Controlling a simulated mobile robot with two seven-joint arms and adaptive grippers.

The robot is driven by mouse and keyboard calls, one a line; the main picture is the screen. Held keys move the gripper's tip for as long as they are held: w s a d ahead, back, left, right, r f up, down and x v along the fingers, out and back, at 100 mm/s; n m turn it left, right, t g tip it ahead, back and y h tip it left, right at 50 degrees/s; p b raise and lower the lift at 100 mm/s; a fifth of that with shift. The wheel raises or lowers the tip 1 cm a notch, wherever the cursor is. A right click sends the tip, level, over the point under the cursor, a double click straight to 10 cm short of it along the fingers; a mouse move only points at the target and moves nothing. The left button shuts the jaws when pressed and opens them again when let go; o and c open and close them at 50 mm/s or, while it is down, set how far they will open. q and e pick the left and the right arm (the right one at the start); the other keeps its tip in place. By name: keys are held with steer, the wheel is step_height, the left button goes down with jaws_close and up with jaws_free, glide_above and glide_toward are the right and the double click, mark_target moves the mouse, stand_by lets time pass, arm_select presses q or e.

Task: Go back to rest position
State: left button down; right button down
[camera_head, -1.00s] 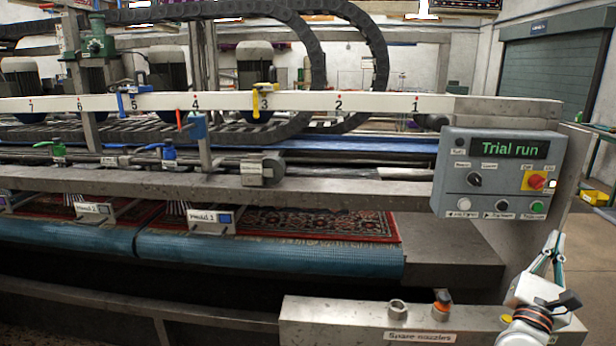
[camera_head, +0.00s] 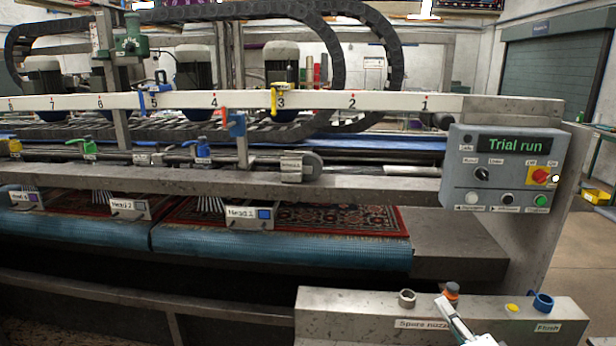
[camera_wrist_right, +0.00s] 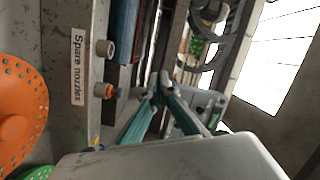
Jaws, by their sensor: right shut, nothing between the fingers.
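In the head view my right gripper (camera_head: 443,300) is low at the lower right. Its pale fingers point up and left, over the front of the grey spare nozzles block (camera_head: 350,318). It overlaps the orange-ringed nozzle (camera_head: 450,291) in the picture; I cannot tell whether they touch. In the right wrist view the teal-and-grey fingers (camera_wrist_right: 160,82) come together at the tips, shut with nothing held. The orange-tipped nozzle (camera_wrist_right: 103,92) is left of them there. My left gripper is in neither view.
The control panel (camera_head: 503,175) reading "Trial run" stands above the block. The blue conveyor (camera_head: 280,248) carries patterned rugs (camera_head: 330,222) under the scrubber heads. Open floor lies right.

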steer(key=s+f+n+g+h, duration=0.2)
steer(key=s+f+n+g, duration=0.4)
steer(key=s+f+n, duration=0.5)
steer(key=s+d+f+n+g+h, duration=0.2)
steer(key=s+d+f+n, duration=0.15)
steer(key=s, duration=0.35)
steer(key=s+d+f+n+g+h, duration=0.2)
steer(key=s+d+n+g+h, duration=0.15)
steer(key=s+n, duration=0.2)
steer(key=w+a+f+m+t+y, duration=0.1)
steer(key=a+f+m+t+y, duration=0.2)
steer(key=a+f+y, duration=0.5)
steer(key=a+f+t, duration=0.1)
steer(key=a+f, duration=0.5)
steer(key=a, duration=0.2)
steer(key=shift+w+f+m, duration=0.15)
steer(key=shift+w+m, duration=0.05)
steer(key=shift+m, duration=0.2)
stand_by(0.4)
